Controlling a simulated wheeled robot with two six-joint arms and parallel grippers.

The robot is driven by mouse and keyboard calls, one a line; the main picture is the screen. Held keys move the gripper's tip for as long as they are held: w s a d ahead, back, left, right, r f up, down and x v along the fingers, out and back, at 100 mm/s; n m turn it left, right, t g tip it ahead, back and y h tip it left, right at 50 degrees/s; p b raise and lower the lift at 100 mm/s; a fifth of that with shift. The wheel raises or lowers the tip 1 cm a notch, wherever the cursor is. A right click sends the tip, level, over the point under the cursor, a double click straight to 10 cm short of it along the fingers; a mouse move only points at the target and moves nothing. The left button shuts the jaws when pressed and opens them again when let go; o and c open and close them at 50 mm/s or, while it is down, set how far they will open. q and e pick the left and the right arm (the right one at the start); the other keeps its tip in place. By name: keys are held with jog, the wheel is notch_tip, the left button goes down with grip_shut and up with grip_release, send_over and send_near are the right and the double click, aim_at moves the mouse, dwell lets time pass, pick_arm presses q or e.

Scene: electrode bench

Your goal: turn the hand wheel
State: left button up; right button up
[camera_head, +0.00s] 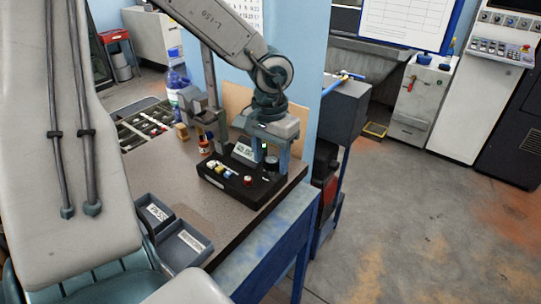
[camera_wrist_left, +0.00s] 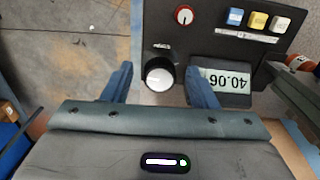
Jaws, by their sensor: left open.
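A black control box (camera_head: 222,189) stands on the bench with a display, buttons and knobs. The hand wheel appears to be the round black knob with a silver top (camera_wrist_left: 159,76), standing up from the box. In the head view this wheel (camera_head: 271,163) is partly hidden by my finger. My left gripper (camera_head: 271,153) points down over it from above. In the left wrist view, the open fingers of this gripper (camera_wrist_left: 159,80) stand on either side of the wheel, with gaps visible between them and it. My right gripper is not in view.
The display (camera_wrist_left: 228,83) is close beside one finger. A red knob (camera_wrist_left: 184,14) and blue, yellow and white buttons (camera_wrist_left: 257,20) are on the same box.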

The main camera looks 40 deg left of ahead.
aim_at(273, 161)
pick_arm(q)
jog(key=n+b, duration=0.1)
jog(key=n, duration=0.1)
jog(key=shift+w+f+n, duration=0.1)
jog(key=shift+f+n, duration=0.05)
jog(key=shift+n, duration=0.25)
jog(key=n+b, duration=0.1)
jog(key=n, duration=0.2)
jog(key=n+b, duration=0.1)
jog(key=n, duration=0.2)
jog(key=shift+n, duration=0.4)
jog(key=n, duration=0.6)
jog(key=shift+d+n+b, duration=0.1)
jog(key=shift+n+b, duration=0.25)
jog(key=shift+n, duration=0.05)
jog(key=n, duration=0.3)
jog(key=shift+w+r, duration=0.1)
jog(key=shift+r, duration=0.1)
jog(key=n+p, duration=0.2)
jog(key=n, duration=0.3)
notch_tip(273, 161, up, 11)
jog(key=n+p, duration=0.1)
jog(key=p, duration=0.8)
jog(key=shift+f+p, duration=0.15)
jog(key=shift+p, duration=0.2)
